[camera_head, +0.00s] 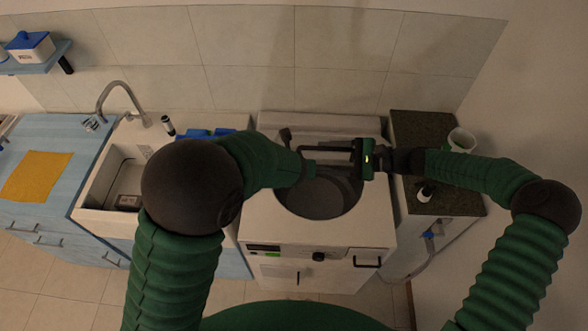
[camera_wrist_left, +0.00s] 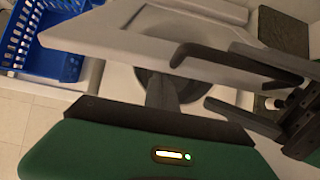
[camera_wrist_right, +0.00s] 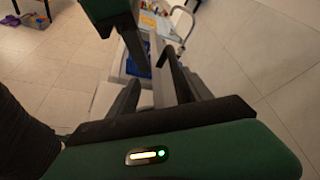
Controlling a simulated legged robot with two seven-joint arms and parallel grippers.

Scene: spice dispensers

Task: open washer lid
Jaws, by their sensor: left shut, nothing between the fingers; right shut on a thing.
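The washer (camera_head: 262,215) is white, and its round drum opening (camera_head: 320,198) is uncovered. Its pale lid (camera_wrist_left: 130,45) is raised and tilted, crossing the left wrist view. My right gripper (camera_head: 322,163) reaches in from the right above the opening and is shut on the lid, one dark finger on each face. In the right wrist view the lid's thin edge (camera_wrist_right: 158,85) shows between those fingers. My left gripper (camera_wrist_left: 160,92) is shut and empty, close to the lid's face, with the drum behind it. In the head view my left arm mostly hides it.
A white sink (camera_head: 100,190) with a curved faucet (camera_head: 112,88) and a blue basket (camera_wrist_left: 50,40) are left of the washer. A dark countertop (camera_head: 455,200) with a white cup (camera_head: 462,138) is at the right, under my right arm. A tiled wall closes the back.

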